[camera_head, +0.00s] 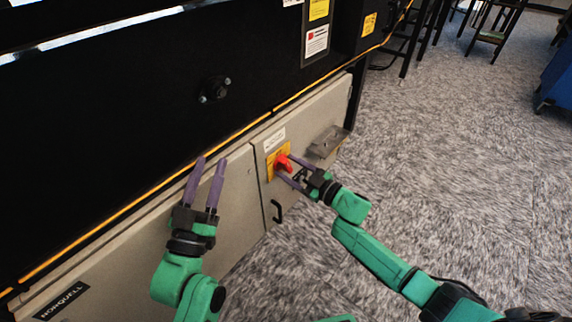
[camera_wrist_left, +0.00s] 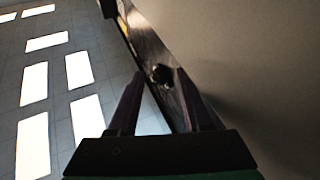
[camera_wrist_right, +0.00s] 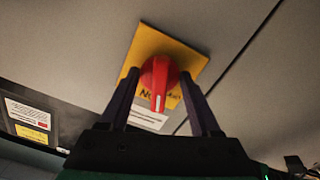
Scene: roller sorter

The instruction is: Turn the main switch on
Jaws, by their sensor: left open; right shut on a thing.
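The main switch is a red rotary knob (camera_head: 283,163) on a yellow plate (camera_head: 273,156) on the grey cabinet door. In the right wrist view the red knob (camera_wrist_right: 159,83) sits between the fingers, its white mark pointing toward the gripper's base, on the yellow plate (camera_wrist_right: 188,58). My right gripper (camera_head: 284,168) is shut on the knob, a finger on each side. My left gripper (camera_head: 209,166) is open and empty in front of the cabinet, left of the switch. In the left wrist view its fingers (camera_wrist_left: 158,88) are apart with nothing between them.
A black handle (camera_head: 277,211) is on the cabinet door below the switch. A metal box (camera_head: 327,141) juts out right of the switch. The black machine body (camera_head: 120,130) with a yellow edge overhangs the cabinet.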

